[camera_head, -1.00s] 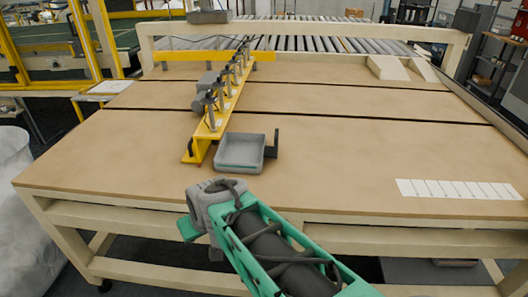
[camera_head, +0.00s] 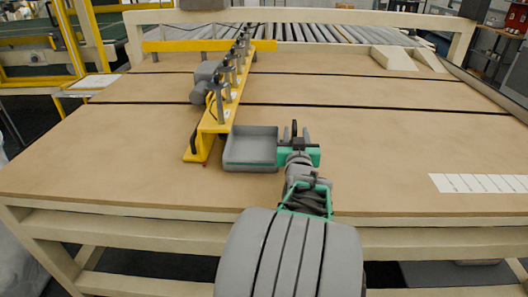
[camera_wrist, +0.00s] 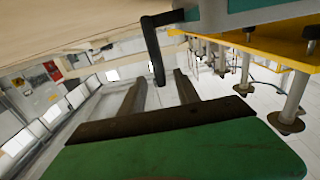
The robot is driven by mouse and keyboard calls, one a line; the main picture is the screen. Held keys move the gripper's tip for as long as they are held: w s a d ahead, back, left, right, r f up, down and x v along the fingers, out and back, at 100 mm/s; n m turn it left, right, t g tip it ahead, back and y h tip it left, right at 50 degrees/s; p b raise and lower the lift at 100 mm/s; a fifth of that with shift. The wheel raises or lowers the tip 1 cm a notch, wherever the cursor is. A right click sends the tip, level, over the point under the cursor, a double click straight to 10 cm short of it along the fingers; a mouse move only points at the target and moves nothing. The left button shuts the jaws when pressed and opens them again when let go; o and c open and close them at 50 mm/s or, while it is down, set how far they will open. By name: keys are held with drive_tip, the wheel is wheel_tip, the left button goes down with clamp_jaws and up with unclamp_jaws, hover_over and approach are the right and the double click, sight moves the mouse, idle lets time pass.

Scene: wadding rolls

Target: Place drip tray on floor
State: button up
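The drip tray (camera_head: 250,148) is a shallow grey square tray. It sits upright on the wooden table top (camera_head: 370,165), just right of the yellow beam. Its dark handle (camera_head: 294,130) stands up at its right side and also shows in the wrist view (camera_wrist: 152,50). My gripper (camera_head: 295,135) is at the handle, with one finger on either side of it. In the wrist view the two fingers of my gripper (camera_wrist: 160,88) are apart, with the handle's end between them and no clear contact. The tray's underside is hidden in the head view.
The yellow beam (camera_head: 222,105) with several upright nozzles stands close to the tray's left side. A white marked strip (camera_head: 480,184) lies at the table's right. Rollers (camera_head: 310,32) run behind the table. Dark floor shows at the lower left.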

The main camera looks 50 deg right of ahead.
sight(294, 120)
drive_tip(key=x, duration=0.7)
drive_tip(key=shift+w+d, duration=0.1)
drive_tip(key=shift+w, duration=0.1)
drive_tip(key=shift+c, duration=0.6)
clamp_jaws()
drive_tip(key=shift+r, duration=0.15)
